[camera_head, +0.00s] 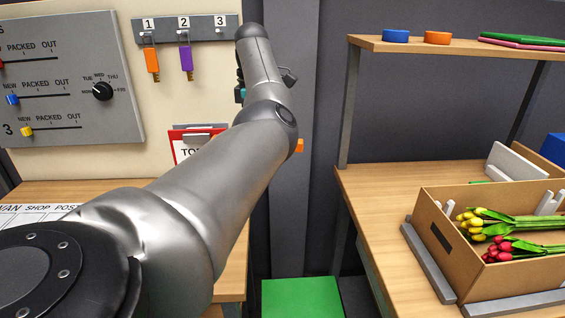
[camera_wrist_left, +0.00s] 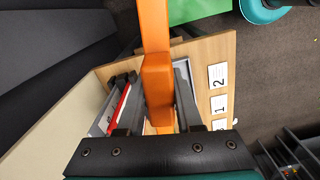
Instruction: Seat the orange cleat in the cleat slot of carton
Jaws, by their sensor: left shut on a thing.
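My left gripper (camera_wrist_left: 158,88) is shut on the orange cleat (camera_wrist_left: 156,72) in the left wrist view, with a dark finger on each side of it. In the head view my left arm covers the gripper, and only a small orange end of what seems to be the cleat (camera_head: 299,145) shows beside the arm. The brown carton (camera_head: 463,268) stands open on the right table, well to the right of the cleat. White pieces (camera_head: 449,208) stand inside its walls. A dark opening (camera_head: 441,240) shows in its left wall; I cannot tell which part is the cleat slot. My right gripper is not in view.
Yellow (camera_head: 472,225) and red tulips (camera_head: 500,250) lie in the carton. Grey rails (camera_head: 427,262) flank it. A shelf (camera_head: 445,47) with an upright post hangs above the table. A green box top (camera_head: 302,298) is low between the tables. Keys hang on numbered hooks (camera_head: 185,28).

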